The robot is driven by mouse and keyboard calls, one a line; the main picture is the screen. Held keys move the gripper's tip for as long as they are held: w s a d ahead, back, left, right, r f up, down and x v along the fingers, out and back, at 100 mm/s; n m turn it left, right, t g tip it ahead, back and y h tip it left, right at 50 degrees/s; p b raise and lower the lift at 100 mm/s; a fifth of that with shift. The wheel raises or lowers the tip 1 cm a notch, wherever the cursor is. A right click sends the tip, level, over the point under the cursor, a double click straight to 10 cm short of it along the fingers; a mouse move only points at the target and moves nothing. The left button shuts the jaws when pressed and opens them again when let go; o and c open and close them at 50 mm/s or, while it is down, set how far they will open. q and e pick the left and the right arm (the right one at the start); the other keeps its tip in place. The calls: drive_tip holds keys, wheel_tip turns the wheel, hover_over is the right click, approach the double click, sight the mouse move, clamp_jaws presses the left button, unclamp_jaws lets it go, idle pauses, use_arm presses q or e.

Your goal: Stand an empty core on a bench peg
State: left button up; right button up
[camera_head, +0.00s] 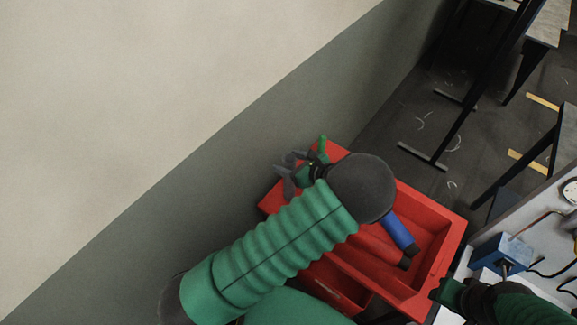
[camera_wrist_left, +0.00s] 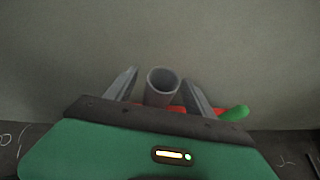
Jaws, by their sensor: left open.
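My left gripper (camera_head: 285,168) is open over the far-left end of the red bin (camera_head: 440,262). In the left wrist view, a grey hollow core (camera_wrist_left: 162,84) stands upright between the spread fingers of my left gripper (camera_wrist_left: 161,80), with its open end showing. I cannot tell whether the fingers touch it. A green core (camera_head: 323,143) is just beyond the gripper; a green end also shows in the wrist view (camera_wrist_left: 235,113). A blue core (camera_head: 400,232) and a red core (camera_head: 385,246) lie in the bin. My right gripper is partly visible at the lower right (camera_head: 448,291). No bench peg is identifiable.
A pale bench (camera_head: 540,235) with a blue box (camera_head: 503,254) and cables is at the right. The wall (camera_head: 225,185) runs close behind the bin's left end. Black stand legs (camera_head: 452,127) stand on the dark floor behind.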

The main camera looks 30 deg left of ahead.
use_arm(q)
wheel_tip(320, 180, up, 14)
drive_tip(key=p, duration=0.7)
use_arm(e)
drive_tip(key=w+v, duration=0.1)
drive_tip(key=v, duration=0.7)
drive_tip(key=shift+d+r, duration=0.3)
use_arm(q)
drive_tip(key=shift+w+f, duration=0.15)
drive_tip(key=shift+w, duration=0.05)
use_arm(e)
drive_tip(key=shift+w, duration=0.1)
